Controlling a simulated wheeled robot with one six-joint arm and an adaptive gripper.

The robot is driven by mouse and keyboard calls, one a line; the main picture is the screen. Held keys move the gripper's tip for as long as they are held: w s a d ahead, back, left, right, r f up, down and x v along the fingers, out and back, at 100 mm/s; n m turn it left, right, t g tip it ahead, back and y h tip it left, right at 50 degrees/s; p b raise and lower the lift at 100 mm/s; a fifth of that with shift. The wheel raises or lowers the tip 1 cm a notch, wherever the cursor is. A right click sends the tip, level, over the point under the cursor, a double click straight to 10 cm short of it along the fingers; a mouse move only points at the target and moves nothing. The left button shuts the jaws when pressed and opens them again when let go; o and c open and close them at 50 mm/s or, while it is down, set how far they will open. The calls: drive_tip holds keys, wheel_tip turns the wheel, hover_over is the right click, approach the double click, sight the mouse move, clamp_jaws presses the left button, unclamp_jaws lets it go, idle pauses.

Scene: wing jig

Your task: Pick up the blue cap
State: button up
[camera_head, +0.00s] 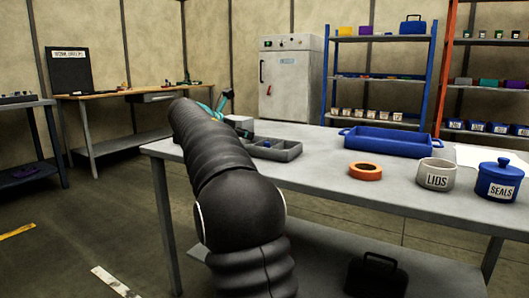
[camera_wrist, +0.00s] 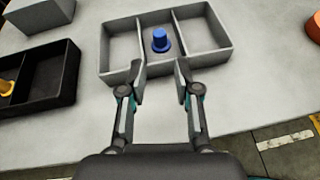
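The blue cap (camera_wrist: 160,40) stands upright in the middle compartment of a grey divided tray (camera_wrist: 107,44) in the wrist view. In the head view it shows as a small blue spot (camera_head: 266,143) in the tray (camera_head: 291,153). My gripper (camera_wrist: 160,80) is open and empty. Its fingertips are spread at the tray's near wall, one on each side of the middle compartment, with the cap beyond them and apart from both. The outer compartments look empty. In the head view my arm hides part of the table and the tray's left end.
A black tray (camera_wrist: 65,76) holding a yellow piece (camera_wrist: 6,87) and a grey block (camera_wrist: 40,14) lie left of the grey tray. On the table (camera_head: 320,186) stand a blue bin (camera_head: 387,151), an orange ring (camera_head: 365,171), a LIDS pot (camera_head: 436,182) and a SEALS pot (camera_head: 499,187).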

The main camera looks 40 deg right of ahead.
sight(265, 143)
drive_tip(key=x, duration=0.8)
drive_tip(key=shift+w+d+f+b, duration=0.1)
drive_tip(key=shift+d+b, duration=0.2)
drive_tip(key=shift+d, duration=0.05)
drive_tip(key=shift+w+d+f, duration=0.15)
drive_tip(key=shift+d+f, duration=0.2)
drive_tip(key=b+x, duration=0.1)
drive_tip(key=x, duration=0.3)
drive_tip(key=shift+f, duration=0.2)
drive_tip(key=shift+c, duration=0.3)
drive_tip(key=c, duration=0.5)
